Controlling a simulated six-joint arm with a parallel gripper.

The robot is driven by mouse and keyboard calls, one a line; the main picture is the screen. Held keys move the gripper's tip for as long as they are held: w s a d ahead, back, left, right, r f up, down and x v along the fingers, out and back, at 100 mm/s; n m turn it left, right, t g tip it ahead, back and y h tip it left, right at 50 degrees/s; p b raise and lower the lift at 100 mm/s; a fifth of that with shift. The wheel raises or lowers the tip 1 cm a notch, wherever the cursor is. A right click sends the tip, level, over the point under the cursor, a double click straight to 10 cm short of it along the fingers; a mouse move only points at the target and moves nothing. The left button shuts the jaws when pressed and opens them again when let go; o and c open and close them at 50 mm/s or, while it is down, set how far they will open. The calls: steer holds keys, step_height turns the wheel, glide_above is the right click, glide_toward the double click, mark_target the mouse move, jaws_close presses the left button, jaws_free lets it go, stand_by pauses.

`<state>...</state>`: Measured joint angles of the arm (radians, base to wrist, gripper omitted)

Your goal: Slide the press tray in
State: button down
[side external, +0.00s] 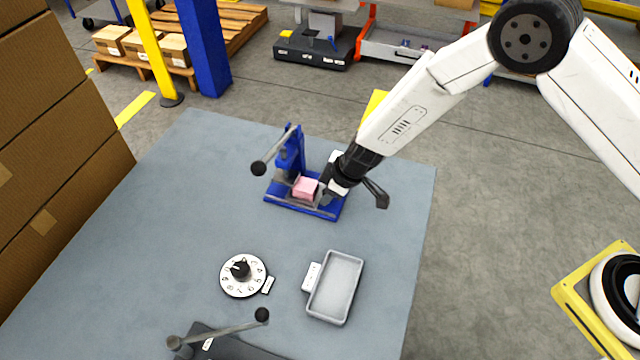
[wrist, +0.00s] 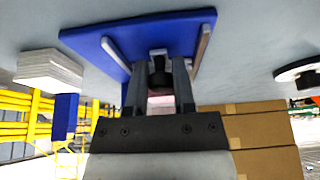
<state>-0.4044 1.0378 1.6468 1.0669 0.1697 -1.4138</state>
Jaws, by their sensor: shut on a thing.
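The blue press (side external: 290,152) stands on the grey table with a lever ending in a black ball. A pink block (side external: 305,187) sits low in the press, between grey side rails; the tray under it is mostly hidden. My gripper (side external: 328,193) is at the right side of the press, close to the block. In the wrist view my gripper (wrist: 159,85) is shut on a dark handle (wrist: 159,72) at the tray's front, between the two rails on the blue base (wrist: 130,45). Little of the pink block shows behind the fingers.
A white numbered dial (side external: 243,289) and a shallow grey tray (side external: 336,287) lie on the front of the table. Another lever with a black ball (side external: 262,315) is at the near edge. A white stack (wrist: 48,70) stands beside the press. The table's left part is clear.

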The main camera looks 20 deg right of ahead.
mark_target(312, 186)
steer(key=shift+w+a, duration=1.45)
steer(key=shift+c, duration=0.5)
jaws_free()
steer(key=shift+r, duration=0.1)
steer(key=shift+r, duration=3.4)
